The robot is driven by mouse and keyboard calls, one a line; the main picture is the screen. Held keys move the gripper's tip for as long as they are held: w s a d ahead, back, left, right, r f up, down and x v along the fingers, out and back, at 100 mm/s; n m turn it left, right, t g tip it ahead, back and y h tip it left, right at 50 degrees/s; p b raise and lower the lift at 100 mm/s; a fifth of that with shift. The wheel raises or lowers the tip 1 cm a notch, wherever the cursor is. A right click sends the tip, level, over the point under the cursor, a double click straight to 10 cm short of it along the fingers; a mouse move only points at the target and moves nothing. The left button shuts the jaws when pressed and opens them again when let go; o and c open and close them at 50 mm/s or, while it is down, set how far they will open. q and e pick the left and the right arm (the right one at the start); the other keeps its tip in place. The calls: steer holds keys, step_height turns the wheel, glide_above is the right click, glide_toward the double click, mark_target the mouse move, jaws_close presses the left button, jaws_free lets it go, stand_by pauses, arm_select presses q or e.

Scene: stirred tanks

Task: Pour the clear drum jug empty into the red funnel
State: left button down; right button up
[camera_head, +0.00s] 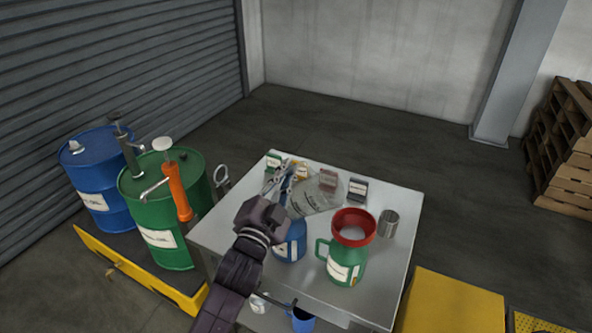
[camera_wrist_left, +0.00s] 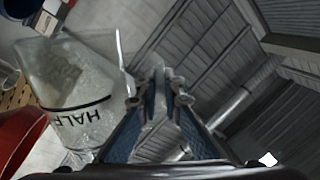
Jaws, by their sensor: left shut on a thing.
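The clear drum jug (camera_head: 312,198) is held tilted above the table. In the left wrist view the jug (camera_wrist_left: 75,90) shows a black line and the word HALF upside down. My left gripper (camera_head: 284,178) is shut on its handle side; its fingers (camera_wrist_left: 160,95) stand close together beside the jug wall. The exact grip on the clear handle is hard to see. The red funnel (camera_head: 354,226) sits upright on top of a green jug (camera_head: 345,265), to the right of and nearer than the clear jug. Its red rim (camera_wrist_left: 18,135) shows at the left wrist view's lower left. My right gripper is not in view.
On the table (camera_head: 385,280) a blue jug (camera_head: 290,243) stands left of the green jug, and a metal cup (camera_head: 388,223) right of the funnel. Small labelled boxes (camera_head: 357,190) line the back. Blue (camera_head: 98,175) and green (camera_head: 150,205) drums stand left.

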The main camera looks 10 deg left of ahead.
arm_select(q)
steer(key=shift+w+a+n+p, duration=0.15)
steer(key=shift+a+n+p, duration=0.25)
steer(key=shift+n, duration=0.4)
steer(key=shift+w+a+f+n+y+p, duration=0.2)
steer(key=shift+a+n+p, duration=0.15)
steer(key=shift+n, duration=0.25)
steer(key=shift+w+a+f+n+y+p, duration=0.1)
steer(key=shift+a+n+y+p, duration=0.1)
steer(key=shift+a+n, duration=0.3)
steer(key=n+p, duration=0.1)
steer(key=n+g+p, duration=0.1)
steer(key=shift+d+r+n+p, duration=0.1)
steer(key=shift+r+n+p, duration=0.2)
steer(key=shift+n, duration=0.1)
steer(key=shift+s+d+r+n+p, duration=0.15)
steer(key=shift+d+r+n+p, duration=0.05)
steer(key=shift+n+p, duration=0.85)
steer(key=shift+n+g+p, duration=0.3)
steer(key=shift+n+p, duration=0.35)
